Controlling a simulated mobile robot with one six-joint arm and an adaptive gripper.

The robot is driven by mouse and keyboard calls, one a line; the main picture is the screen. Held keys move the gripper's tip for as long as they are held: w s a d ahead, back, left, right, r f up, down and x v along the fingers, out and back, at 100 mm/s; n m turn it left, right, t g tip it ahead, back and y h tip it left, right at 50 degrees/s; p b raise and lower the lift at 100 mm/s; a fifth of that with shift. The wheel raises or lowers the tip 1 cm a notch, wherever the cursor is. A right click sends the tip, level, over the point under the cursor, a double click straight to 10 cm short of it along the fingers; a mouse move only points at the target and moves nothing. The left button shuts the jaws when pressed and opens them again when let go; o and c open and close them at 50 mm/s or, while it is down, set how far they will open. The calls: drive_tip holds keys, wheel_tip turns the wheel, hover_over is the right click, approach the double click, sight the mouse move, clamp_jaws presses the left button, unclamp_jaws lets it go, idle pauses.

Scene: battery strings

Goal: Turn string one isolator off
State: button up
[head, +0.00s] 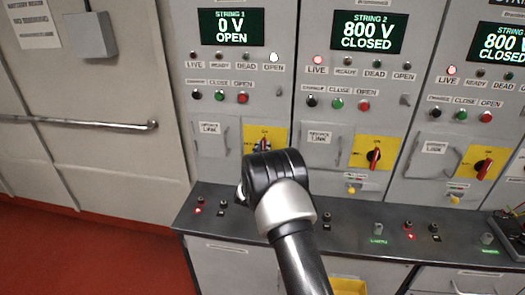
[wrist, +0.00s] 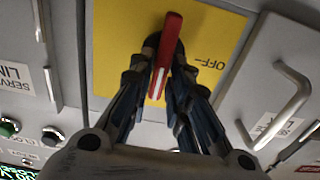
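The string 1 isolator is a red handle (wrist: 165,60) on a yellow plate (wrist: 120,40). In the wrist view the handle stands nearly upright, tilted slightly right, and an OFF mark (wrist: 210,63) lies to its right, upside down. My gripper (wrist: 164,48) has its two dark fingers closed in on both sides of the handle. The contact at the fingertips is partly hidden. In the head view my wrist covers the lower part of the yellow plate (head: 278,132). The string 1 display (head: 231,27) reads 0 V OPEN, and the white lamp above OPEN (head: 274,57) is lit.
The string 2 isolator (head: 373,155) and string 3 isolator (head: 484,165) stand to the right; the string 2 display (head: 368,32) reads 800 V CLOSED. A grey pull handle (wrist: 285,95) is close right of my fingers. A dark ledge (head: 350,222) runs below the panels.

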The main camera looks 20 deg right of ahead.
clamp_jaws()
drive_tip(key=shift+w+a+f+n+b, duration=0.15)
drive_tip(key=shift+a+f+n, duration=0.05)
drive_tip(key=shift+n, duration=2.8)
drive_tip(key=shift+w+a+f+n+b, duration=0.1)
drive_tip(key=shift+a+f+n+b, duration=0.15)
drive_tip(key=shift+n, duration=2.75)
drive_tip(key=shift+w+a+f+n+b, duration=0.1)
drive_tip(key=shift+w+a+f+n, duration=0.1)
drive_tip(key=shift+n, duration=2.8)
drive_tip(key=shift+o, duration=2.4)
unclamp_jaws()
